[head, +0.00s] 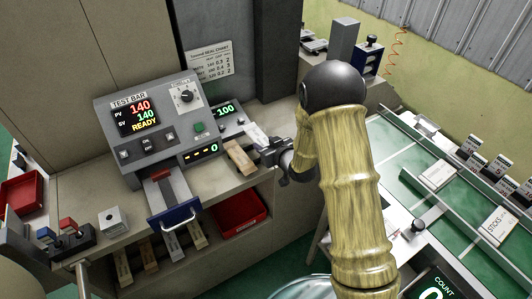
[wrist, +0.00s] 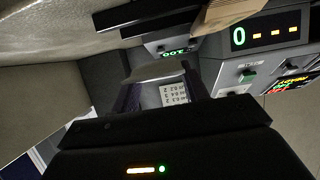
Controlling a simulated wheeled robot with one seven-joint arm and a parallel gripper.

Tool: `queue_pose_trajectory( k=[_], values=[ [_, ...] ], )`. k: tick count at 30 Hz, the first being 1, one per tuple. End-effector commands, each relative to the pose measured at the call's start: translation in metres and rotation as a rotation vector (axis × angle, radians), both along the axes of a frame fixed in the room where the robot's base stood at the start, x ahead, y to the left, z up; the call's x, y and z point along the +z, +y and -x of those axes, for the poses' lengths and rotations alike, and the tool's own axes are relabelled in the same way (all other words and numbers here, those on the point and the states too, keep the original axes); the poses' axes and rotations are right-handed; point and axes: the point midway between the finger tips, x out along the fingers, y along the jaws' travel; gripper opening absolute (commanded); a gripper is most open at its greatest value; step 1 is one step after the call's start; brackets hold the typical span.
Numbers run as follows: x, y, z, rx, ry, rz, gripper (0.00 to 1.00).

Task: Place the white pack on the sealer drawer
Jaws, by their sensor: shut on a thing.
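My gripper (head: 270,152) is shut on the white pack (head: 256,134), which sticks out past the fingers at the right end of the machine in the head view. In the wrist view the dark fingers (wrist: 157,88) close around a shaded greyish piece (wrist: 155,72) that appears to be the pack; its far side is hidden. The sealer drawer (head: 173,213) has a blue front and a metal handle and sits below the grey test-bar sealer (head: 160,120), left of and nearer than my gripper.
Wooden blocks (head: 238,158) lie on the bench between the sealer and my gripper. A red bin (head: 238,213) stands on the shelf below. Lever switches (head: 66,238) and a small grey box (head: 112,220) are at the left. A green conveyor (head: 400,195) runs along the right.

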Motion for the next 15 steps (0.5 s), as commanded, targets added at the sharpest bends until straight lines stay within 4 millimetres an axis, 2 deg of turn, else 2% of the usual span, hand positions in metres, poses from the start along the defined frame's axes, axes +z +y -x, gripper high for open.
queue_pose_trajectory(
  k=[3,9,15],
  values=[
    [-0.007,0.000,0.000,0.001,0.002,0.000,0.24],
    [-0.034,0.001,0.001,0.002,0.005,0.002,0.24],
    [-0.042,0.000,0.000,0.001,0.000,0.000,0.24]
  ],
)
